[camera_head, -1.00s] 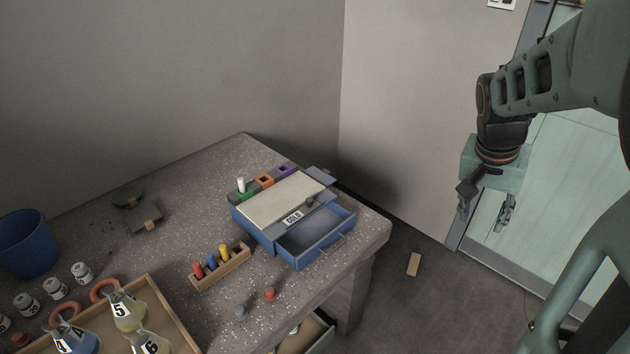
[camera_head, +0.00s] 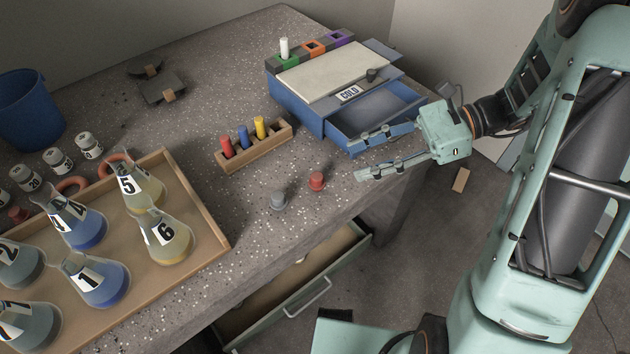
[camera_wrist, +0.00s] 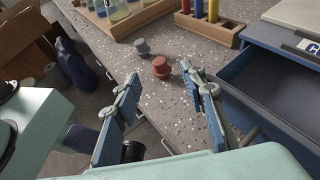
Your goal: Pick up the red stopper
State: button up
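The red stopper (camera_head: 316,181) stands on the speckled bench near its front edge, just right of a grey stopper (camera_head: 279,200). In the wrist view the red stopper (camera_wrist: 161,68) shows ahead of my gripper, in the gap between its fingers, with the grey stopper (camera_wrist: 141,47) behind and to the left. My gripper (camera_head: 368,155) is open and empty, to the right of the red stopper in the head view and apart from it. Its two fingers (camera_wrist: 166,100) are spread wide in the wrist view.
The blue COLD box (camera_head: 296,105) has its drawer (camera_head: 372,112) open close to my gripper. A wooden rack (camera_head: 254,149) holds coloured tubes. A wooden tray (camera_head: 214,219) of numbered flasks is at left. An open bench drawer (camera_head: 318,285) juts out below the front edge.

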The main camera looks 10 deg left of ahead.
aim_at(317, 176)
jog(key=b+x, duration=0.1)
jog(key=x, duration=0.4)
jog(key=shift+d+f, duration=0.1)
jog(key=b+x, duration=0.1)
jog(key=x, duration=0.1)
jog(key=b+x, duration=0.1)
jog(key=x, duration=0.1)
jog(key=shift+f+b, duration=0.3)
jog(key=shift+f, duration=0.15)
jog(key=shift+s+a+f, duration=0.1)
jog(key=shift+s+a, duration=0.1)
jog(key=shift+a, duration=0.25)
jog(key=c, duration=0.8)
